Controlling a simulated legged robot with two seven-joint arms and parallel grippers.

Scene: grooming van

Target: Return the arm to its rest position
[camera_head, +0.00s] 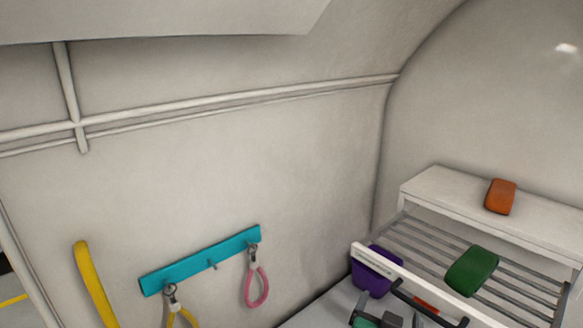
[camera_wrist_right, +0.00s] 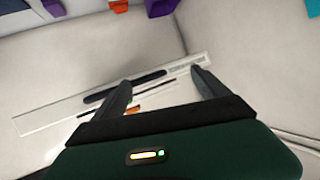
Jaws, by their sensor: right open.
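My right gripper (camera_head: 380,312) is at the bottom edge of the head view, partly cut off, in front of the white rail of the slatted rack. In the right wrist view my right gripper (camera_wrist_right: 164,84) has its two dark fingers spread apart, with nothing held between them. Beyond the fingers lies a white strip (camera_wrist_right: 60,112) with a black handle (camera_wrist_right: 125,86). My left gripper is in neither view.
A green block (camera_head: 472,270) lies on the slatted rack (camera_head: 420,240). An orange block (camera_head: 500,197) sits on the white shelf (camera_head: 440,183). A purple bin (camera_head: 372,278) is near my gripper. A teal hook rail (camera_head: 200,262) holds a pink loop (camera_head: 257,287) and a yellow one.

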